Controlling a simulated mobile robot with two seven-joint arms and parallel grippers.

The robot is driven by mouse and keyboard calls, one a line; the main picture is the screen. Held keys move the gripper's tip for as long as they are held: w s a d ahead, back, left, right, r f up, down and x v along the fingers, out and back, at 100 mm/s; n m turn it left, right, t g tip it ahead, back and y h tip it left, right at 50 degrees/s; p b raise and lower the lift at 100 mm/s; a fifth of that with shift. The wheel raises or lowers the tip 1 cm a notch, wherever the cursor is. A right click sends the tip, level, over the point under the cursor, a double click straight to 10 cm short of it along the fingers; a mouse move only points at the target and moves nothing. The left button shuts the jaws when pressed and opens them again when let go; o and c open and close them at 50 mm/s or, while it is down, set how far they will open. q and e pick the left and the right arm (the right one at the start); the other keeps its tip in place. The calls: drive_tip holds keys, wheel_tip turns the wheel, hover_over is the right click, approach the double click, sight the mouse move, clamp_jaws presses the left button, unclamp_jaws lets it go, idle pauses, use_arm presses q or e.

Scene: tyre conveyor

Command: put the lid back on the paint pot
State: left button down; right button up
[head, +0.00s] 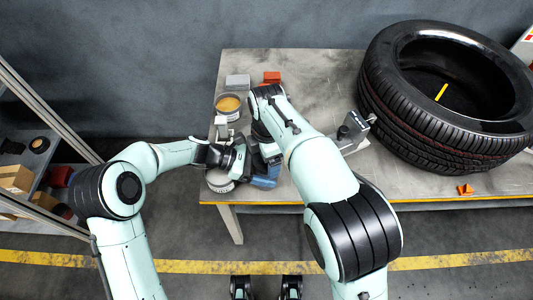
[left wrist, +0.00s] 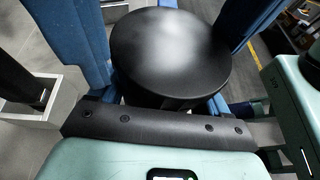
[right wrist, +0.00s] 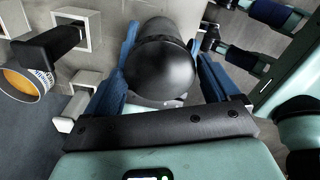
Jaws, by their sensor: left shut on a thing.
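The open paint pot (head: 228,104) stands at the back left of the table with orange-yellow paint showing. It also shows at the left edge of the right wrist view (right wrist: 22,84). My left gripper (head: 262,160) is shut on a dark round thing (left wrist: 170,55), whose flat face fills the left wrist view; I cannot tell for sure that it is the lid. My right gripper (right wrist: 163,85) is close beside the left one, in front of the pot. A rounded black thing (right wrist: 160,65) shows between its blue fingers; whether they touch it is unclear.
A second round tin (head: 220,184) with a grey top is at the table's front left corner, partly hidden. A grey block (head: 237,82) and a red block (head: 271,77) lie behind. A metal device (head: 352,130) and a big tyre (head: 440,130) take up the right.

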drive_tip(key=c, duration=0.7)
drive_tip(key=m, duration=0.4)
drive_tip(key=shift+m, duration=0.3)
drive_tip(key=m, duration=0.5)
drive_tip(key=o, duration=1.1)
drive_tip(key=shift+r, duration=2.25)
